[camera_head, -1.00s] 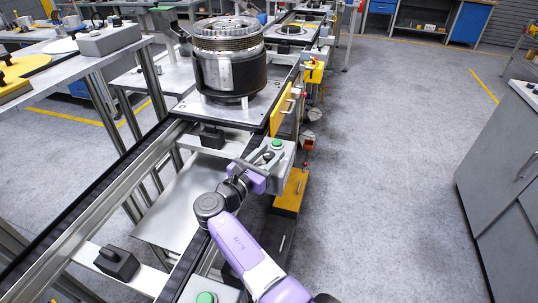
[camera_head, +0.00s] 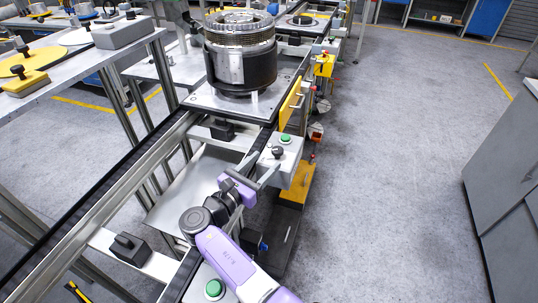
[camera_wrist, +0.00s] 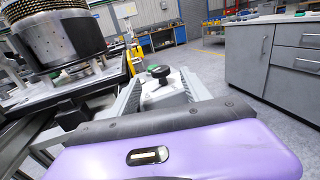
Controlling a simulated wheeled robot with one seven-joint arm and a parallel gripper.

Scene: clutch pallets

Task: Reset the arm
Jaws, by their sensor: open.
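My gripper (camera_head: 264,170) is at the end of my purple arm, beside the conveyor rail in the head view. It is open, with nothing between its fingers. Just beyond its fingertips is a grey control box (camera_head: 293,168) with a green button (camera_head: 285,139) and a black knob (camera_head: 277,152). In the wrist view the knob (camera_wrist: 159,73) shows between the two fingers (camera_wrist: 160,97), beyond their tips. I cannot tell whether a finger touches the box.
A large metal clutch assembly (camera_head: 240,60) stands on a pallet (camera_head: 215,104) on the conveyor. A second green button (camera_head: 213,289) is near my arm. A table (camera_head: 75,65) stands left, grey cabinets (camera_head: 505,165) right.

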